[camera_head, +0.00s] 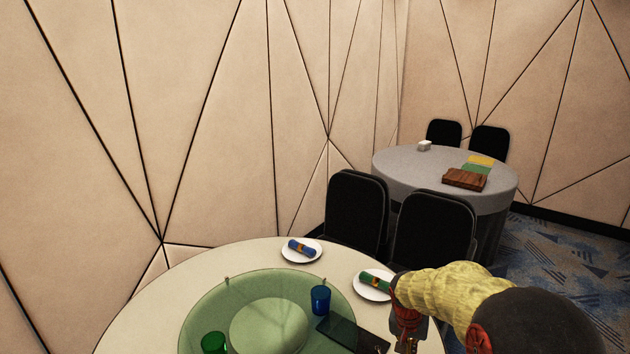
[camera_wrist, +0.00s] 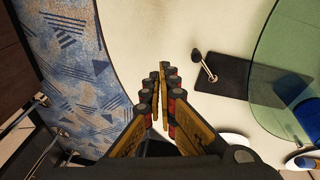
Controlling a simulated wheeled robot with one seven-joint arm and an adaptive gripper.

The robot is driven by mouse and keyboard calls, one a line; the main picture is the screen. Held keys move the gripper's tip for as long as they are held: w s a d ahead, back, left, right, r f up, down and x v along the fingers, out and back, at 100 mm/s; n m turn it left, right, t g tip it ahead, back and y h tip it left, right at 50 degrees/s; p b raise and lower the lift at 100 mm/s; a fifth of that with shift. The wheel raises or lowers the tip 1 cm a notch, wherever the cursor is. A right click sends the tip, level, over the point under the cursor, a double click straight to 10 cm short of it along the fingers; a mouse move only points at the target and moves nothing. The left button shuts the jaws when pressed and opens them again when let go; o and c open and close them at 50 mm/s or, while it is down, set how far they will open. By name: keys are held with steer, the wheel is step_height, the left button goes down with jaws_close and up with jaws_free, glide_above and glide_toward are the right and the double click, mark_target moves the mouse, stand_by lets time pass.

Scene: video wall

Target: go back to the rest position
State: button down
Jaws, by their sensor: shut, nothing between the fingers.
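My gripper (camera_wrist: 161,80) shows in the wrist view with its fingers together and nothing between them. It points down over the pale round table near the table's edge. In the head view my arm reaches in from the lower right, and my gripper (camera_head: 408,335) is partly cut off by the bottom edge.
A green glass turntable (camera_head: 205,300) carries a blue cup (camera_head: 320,299) and a green cup (camera_head: 214,342). A dark flat board (camera_head: 350,334) lies beside my gripper. Another plate (camera_head: 312,256) holds a blue roll (camera_head: 301,248). Black chairs (camera_head: 357,215) and a grey table (camera_head: 400,160) stand behind.

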steer(key=s+a+r+n+t+y, duration=0.1)
steer(key=s+a+r, duration=0.3)
steer(key=s+r, duration=0.7)
steer(key=s+a+r+n+t+y, duration=0.1)
steer(key=s+a+r+n+t, duration=0.2)
steer(key=s+r, duration=0.9)
steer(key=s+n, duration=0.1)
steer(key=s, duration=0.5)
steer(key=shift+s+a, duration=0.35)
steer(key=shift+s, duration=0.05)
